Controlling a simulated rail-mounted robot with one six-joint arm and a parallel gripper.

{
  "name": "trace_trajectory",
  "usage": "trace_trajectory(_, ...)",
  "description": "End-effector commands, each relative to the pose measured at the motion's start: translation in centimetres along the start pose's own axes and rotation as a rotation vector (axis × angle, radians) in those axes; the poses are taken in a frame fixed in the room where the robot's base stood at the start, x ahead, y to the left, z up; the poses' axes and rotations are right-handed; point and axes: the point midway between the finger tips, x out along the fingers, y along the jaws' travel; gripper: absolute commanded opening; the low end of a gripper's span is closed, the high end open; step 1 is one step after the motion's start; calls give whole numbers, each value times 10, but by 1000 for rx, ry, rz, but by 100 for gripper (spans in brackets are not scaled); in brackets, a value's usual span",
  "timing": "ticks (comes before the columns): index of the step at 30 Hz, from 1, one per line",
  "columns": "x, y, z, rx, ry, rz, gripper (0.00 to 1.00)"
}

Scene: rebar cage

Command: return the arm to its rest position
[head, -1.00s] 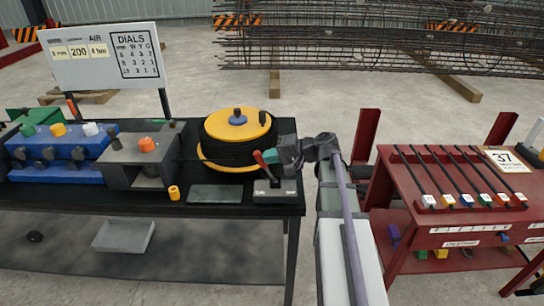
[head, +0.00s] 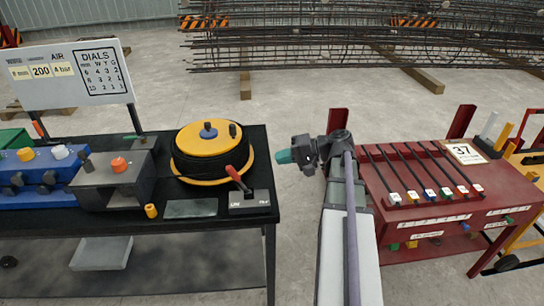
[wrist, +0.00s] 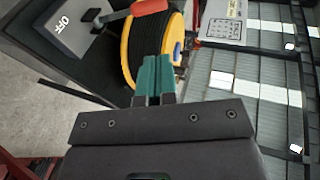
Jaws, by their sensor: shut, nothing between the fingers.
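My gripper (head: 284,157) is in the gap between the black table and the red rack, above table height and to the right of the table's edge. Its teal fingers are shut with nothing between them, and they also show together in the wrist view (wrist: 154,77). The fingers point left, toward the table. My arm runs from the gripper back toward the bottom of the head view. The lever switch box (head: 249,202) with its red-handled lever (head: 238,178) stands on the table, apart from the gripper.
The black table (head: 262,150) holds a yellow-and-black reel (head: 210,152), a grey block with an orange knob (head: 118,170) and blue units (head: 45,178). The red rack (head: 440,205) with several rods stands close on the right. A rebar cage (head: 340,42) lies behind, with open floor between.

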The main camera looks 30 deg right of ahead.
Motion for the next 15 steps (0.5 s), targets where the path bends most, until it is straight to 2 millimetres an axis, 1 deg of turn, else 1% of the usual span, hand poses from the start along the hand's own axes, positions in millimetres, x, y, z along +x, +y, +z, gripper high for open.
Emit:
trace_trajectory(12, 0, 0, 0, 2, 0, 0, 0)
trace_trajectory(14, 0, 5, 0, 13, 2, 26, 0)
trace_trajectory(15, 0, 11, 2, 21, 2, 64, 0)
